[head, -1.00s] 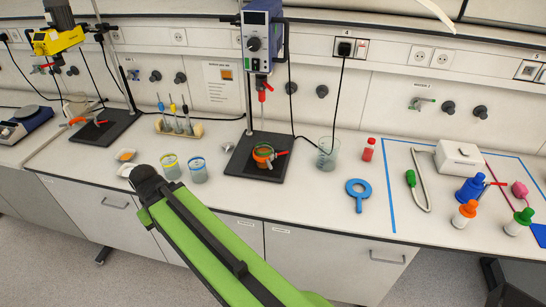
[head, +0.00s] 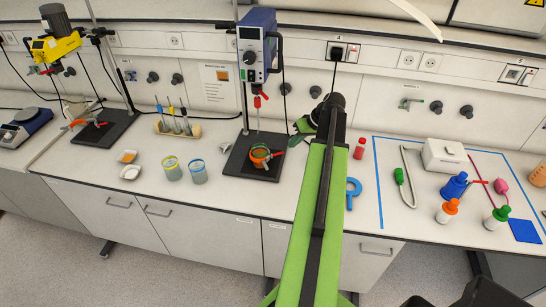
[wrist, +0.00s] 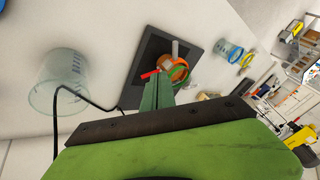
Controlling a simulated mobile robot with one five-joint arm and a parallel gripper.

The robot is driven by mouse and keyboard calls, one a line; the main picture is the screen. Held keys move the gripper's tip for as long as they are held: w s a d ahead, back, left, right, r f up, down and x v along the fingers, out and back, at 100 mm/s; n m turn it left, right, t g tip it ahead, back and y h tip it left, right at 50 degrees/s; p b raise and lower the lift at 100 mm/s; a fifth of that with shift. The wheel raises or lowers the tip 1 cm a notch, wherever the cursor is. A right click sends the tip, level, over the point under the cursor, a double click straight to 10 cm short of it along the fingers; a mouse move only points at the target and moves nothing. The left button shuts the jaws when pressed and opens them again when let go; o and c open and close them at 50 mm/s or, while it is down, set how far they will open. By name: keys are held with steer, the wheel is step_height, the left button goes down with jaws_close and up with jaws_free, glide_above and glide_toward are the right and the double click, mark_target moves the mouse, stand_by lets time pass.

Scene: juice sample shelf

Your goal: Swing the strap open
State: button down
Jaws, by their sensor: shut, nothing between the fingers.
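The orange strap (head: 260,154) is wrapped around a beaker on the dark stand plate (head: 238,168) under the blue overhead stirrer (head: 256,45). A red lever shows at its side. In the wrist view, the strap (wrist: 174,68) lies just beyond my fingertips, with the red lever to the left and a grey clamp piece above. My gripper (head: 294,139) is shut and empty, just right of the strap; it also shows in the wrist view (wrist: 157,92). Whether the fingers touch the strap or lever, I cannot tell. The fingers hide part of the strap's near side.
A clear beaker (wrist: 58,82) and a black cable stand beside my gripper. Two beakers with coloured rims (head: 185,171) stand left of the plate. The bench front is clear left of my arm.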

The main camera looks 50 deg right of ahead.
steer(key=b+x, duration=0.9)
steer(key=x, duration=0.2)
steer(key=shift+s+d+f, duration=0.1)
steer(key=shift+s, duration=0.1)
steer(key=shift+w+a+f+b, duration=0.1)
steer(key=shift+w+a+b, duration=0.25)
steer(key=shift+a, duration=0.5)
steer(key=shift+w+a+f+b, duration=0.15)
steer(key=shift+w+a, duration=0.35)
steer(key=shift+a, duration=0.35)
